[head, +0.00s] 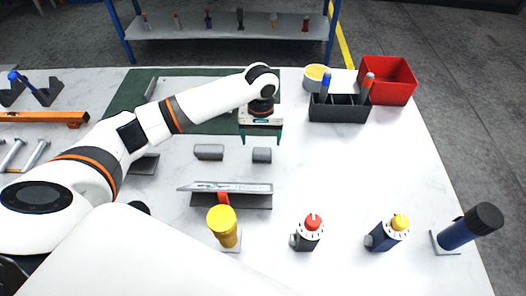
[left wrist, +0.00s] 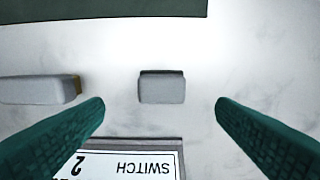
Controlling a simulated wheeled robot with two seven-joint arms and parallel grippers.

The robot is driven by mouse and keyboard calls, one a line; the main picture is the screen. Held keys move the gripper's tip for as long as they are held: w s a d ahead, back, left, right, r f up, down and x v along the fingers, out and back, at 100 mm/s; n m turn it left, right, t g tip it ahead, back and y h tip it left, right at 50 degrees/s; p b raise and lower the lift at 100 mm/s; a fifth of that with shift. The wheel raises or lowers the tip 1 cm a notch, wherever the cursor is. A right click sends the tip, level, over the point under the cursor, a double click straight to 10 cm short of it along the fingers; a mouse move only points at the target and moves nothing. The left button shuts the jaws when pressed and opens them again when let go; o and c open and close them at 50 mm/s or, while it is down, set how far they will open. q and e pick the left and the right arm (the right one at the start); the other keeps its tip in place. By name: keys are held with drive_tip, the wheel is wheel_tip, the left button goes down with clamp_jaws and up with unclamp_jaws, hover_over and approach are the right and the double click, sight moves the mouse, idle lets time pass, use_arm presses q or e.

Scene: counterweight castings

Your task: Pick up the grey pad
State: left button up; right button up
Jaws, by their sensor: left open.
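A small grey block (head: 262,155), which I take as the grey pad, lies on the white table. In the left wrist view the same block (left wrist: 162,88) is centred between and beyond my fingertips, apart from both. A longer grey block (head: 209,152) lies to its left; in the left wrist view this longer block (left wrist: 36,89) shows a brownish end. My left gripper (head: 261,138) has green fingers, spread wide and empty, just above and behind the small block in the head view. My right gripper is not in view.
A tilted sign plate (head: 230,187) stands in front of the blocks; its label (left wrist: 125,165) reads "SWITCH 2" upside down. Yellow (head: 222,225), red-topped (head: 308,232) and yellow-topped (head: 388,232) devices stand nearer. A dark organiser (head: 338,108) and red bin (head: 388,80) stand behind right. The table right of the block is clear.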

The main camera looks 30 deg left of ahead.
sight(262, 150)
use_arm(q)
drive_tip(key=shift+w+f, duration=0.1)
drive_tip(key=shift+f, duration=1.05)
wheel_tip(262, 150, down, 4)
drive_tip(key=shift+r+p, duration=0.15)
drive_tip(key=shift+p, duration=0.55)
drive_tip(key=shift+w+f, duration=0.1)
drive_tip(key=shift+f, duration=0.4)
drive_tip(key=c, duration=1.1)
wheel_tip(262, 150, up, 10)
drive_tip(key=shift+r+b, duration=0.1)
drive_tip(key=shift+b, duration=0.6)
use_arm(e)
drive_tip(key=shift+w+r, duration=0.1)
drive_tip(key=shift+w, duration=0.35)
